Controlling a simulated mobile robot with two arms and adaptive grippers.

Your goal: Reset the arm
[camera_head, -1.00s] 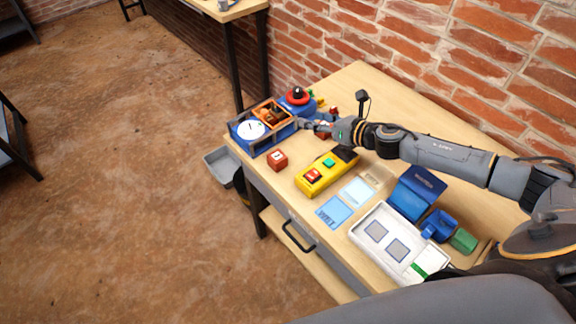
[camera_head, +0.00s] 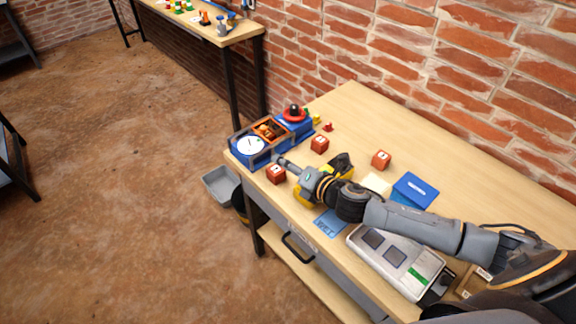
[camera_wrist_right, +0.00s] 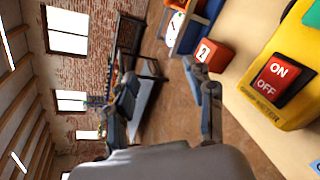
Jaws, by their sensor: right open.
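My right arm reaches in from the right over the table. Its gripper (camera_head: 283,162) is above the front left part of the table, near a red numbered cube (camera_head: 276,173) and the blue box with a white dial (camera_head: 251,147). In the right wrist view the gripper (camera_wrist_right: 168,95) is open, with nothing seen between its fingers. That view also shows the red cube marked 2 (camera_wrist_right: 212,54) and a yellow box with a red ON/OFF switch (camera_wrist_right: 271,78). In the head view the arm hides most of the yellow box (camera_head: 305,197). My left gripper does not show.
The wooden table (camera_head: 352,110) stands along a brick wall. A grey bin (camera_head: 219,186) is on the floor. The table's back strip is clear.

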